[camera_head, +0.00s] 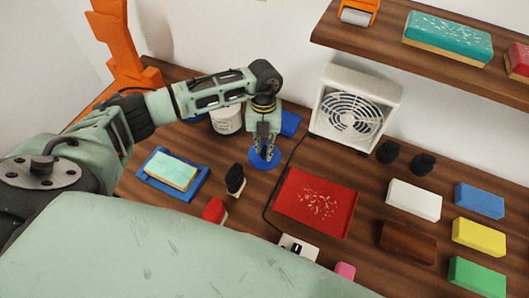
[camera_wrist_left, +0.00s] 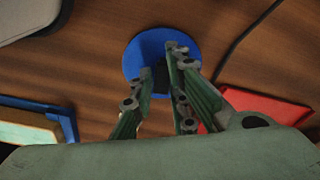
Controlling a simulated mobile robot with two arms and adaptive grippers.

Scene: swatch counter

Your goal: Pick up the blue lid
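The blue lid (camera_head: 262,165) is a round disc lying on the wooden counter, left of the red tray. It also shows in the left wrist view (camera_wrist_left: 146,52), with a small dark part, perhaps its knob, near its lower edge. My left gripper (camera_head: 264,153) points down right over the lid. In the left wrist view its two fingers (camera_wrist_left: 158,72) stand apart on either side of the dark part, open; contact with it cannot be made out. The fingers hide part of the lid. My right gripper is not in view.
A white pot (camera_head: 227,121) and a white fan (camera_head: 352,110) stand behind. A red tray (camera_head: 290,190) lies to the right, a blue tray (camera_head: 158,190) with a pale green block to the left. A dark-handled stamp (camera_head: 235,179) stands close in front. A cable runs right of the lid.

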